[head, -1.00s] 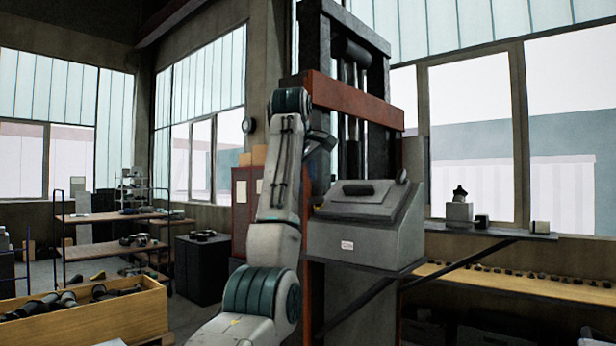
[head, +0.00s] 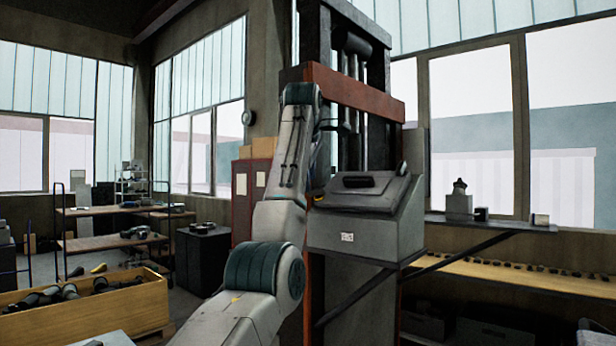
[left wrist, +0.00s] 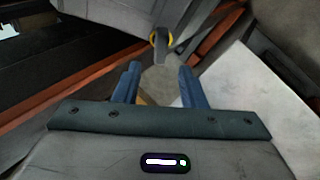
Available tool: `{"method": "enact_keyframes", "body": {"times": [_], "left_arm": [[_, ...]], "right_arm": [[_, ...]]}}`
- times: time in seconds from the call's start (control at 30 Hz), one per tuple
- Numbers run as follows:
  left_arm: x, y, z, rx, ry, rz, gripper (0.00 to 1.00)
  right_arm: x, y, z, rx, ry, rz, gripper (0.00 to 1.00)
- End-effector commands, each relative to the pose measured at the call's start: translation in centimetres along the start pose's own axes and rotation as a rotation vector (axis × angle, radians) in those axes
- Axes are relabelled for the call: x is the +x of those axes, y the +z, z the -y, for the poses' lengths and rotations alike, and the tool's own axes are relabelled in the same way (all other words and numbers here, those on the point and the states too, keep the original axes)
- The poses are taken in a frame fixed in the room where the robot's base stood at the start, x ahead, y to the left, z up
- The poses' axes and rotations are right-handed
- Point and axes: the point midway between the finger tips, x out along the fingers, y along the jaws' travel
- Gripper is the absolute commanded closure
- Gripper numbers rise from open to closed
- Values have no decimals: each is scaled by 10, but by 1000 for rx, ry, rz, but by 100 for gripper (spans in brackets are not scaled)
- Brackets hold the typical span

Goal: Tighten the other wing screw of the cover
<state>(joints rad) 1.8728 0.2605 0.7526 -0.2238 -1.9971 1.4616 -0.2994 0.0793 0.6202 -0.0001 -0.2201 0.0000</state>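The cover (head: 352,203) is a grey, sloped lid with a black handle bar (head: 366,182), on the housing in front of the press frame. A small dark wing screw with a yellow mark (head: 318,198) shows at its left edge; in the left wrist view a yellow and grey wing screw (left wrist: 160,40) lies beyond the fingertips. Another small dark knob (head: 403,168) is at the cover's upper right. My left gripper (left wrist: 159,72) is open and empty, its blue fingers apart and short of the screw. In the head view my left arm mostly hides it. My right gripper is not in view.
The red and black press frame (head: 355,92) rises behind the cover. A wall shelf (head: 490,224) with small parts is to the right. A wooden crate of parts (head: 90,322) stands at lower left, and a black block (head: 203,262) behind it.

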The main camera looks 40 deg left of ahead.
Motion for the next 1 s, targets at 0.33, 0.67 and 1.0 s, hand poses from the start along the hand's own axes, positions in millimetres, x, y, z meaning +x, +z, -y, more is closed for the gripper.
{"method": "enact_keyframes", "body": {"times": [0.33, 0.67, 1.0], "left_arm": [[0, 0, 0, 1, 0, 0, 63], [10, 4, 0, 1, -1, 0, 63], [23, 9, 0, 1, -1, 0, 63]], "right_arm": [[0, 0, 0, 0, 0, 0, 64], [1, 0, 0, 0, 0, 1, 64], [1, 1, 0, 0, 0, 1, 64]]}}
